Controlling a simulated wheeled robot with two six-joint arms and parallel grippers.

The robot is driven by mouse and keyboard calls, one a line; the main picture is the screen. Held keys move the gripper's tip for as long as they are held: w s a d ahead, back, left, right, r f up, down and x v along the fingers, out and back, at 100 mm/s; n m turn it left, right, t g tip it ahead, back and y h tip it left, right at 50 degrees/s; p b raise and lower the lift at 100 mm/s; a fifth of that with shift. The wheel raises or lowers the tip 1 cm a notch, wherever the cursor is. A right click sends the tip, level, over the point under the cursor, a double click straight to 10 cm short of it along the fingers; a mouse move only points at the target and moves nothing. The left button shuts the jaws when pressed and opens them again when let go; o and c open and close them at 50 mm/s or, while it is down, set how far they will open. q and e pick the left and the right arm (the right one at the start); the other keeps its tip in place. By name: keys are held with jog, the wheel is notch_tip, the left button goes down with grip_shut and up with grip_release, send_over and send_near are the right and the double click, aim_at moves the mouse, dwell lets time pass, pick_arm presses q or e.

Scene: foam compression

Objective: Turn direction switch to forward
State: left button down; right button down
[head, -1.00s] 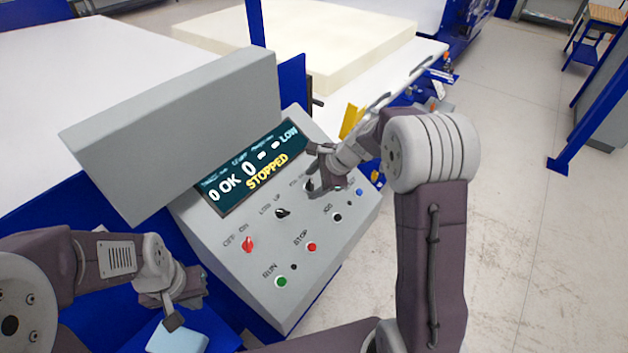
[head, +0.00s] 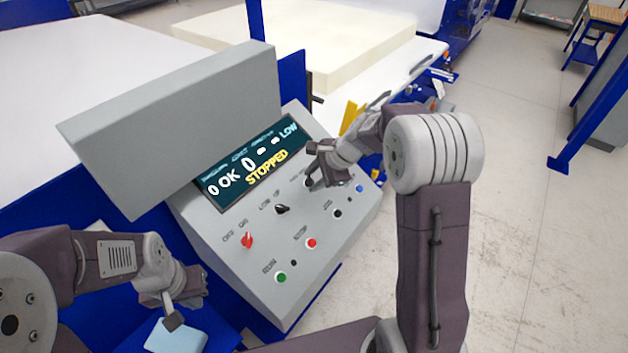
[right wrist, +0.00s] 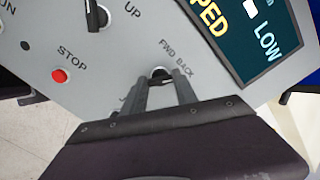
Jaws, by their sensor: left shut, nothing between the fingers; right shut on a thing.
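The direction switch (right wrist: 159,72) is a dark knob on the grey sloping control panel, under the FWD and BACK labels. In the right wrist view my right gripper (right wrist: 161,84) has its two fingers on either side of the knob, shut on it. The fingers partly hide the knob, so I cannot tell which way it points. In the head view my right gripper (head: 311,181) reaches down to the panel's upper right part and hides the switch. My left gripper (head: 173,320) is shut and empty at the lower left, by a light blue block (head: 176,338).
The panel (head: 245,285) also carries a red selector (head: 247,240), a black LOW/UP knob (head: 282,209), a green RUN button (head: 281,278) and a red STOP button (head: 311,243). The display (head: 249,167) reads STOPPED. A grey hood (head: 175,125) overhangs it.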

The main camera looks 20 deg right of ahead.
jog(key=n+b, duration=0.1)
jog(key=n, duration=0.1)
jog(key=n+b, duration=0.1)
jog(key=shift+f+n+b, duration=0.3)
jog(key=shift+n, duration=0.1)
jog(key=n+b, duration=0.2)
jog(key=n, duration=0.1)
jog(key=n+b, duration=0.2)
jog(key=n, duration=0.2)
jog(key=shift+s+b, duration=0.1)
jog(key=shift+b, duration=0.25)
jog(key=shift+r+n+b, duration=0.15)
jog(key=shift+n+b, duration=0.65)
jog(key=shift+n, duration=0.8)
jog(key=c, duration=1)
grip_release()
jog(key=shift+o, duration=0.2)
jog(key=shift+r, duration=0.1)
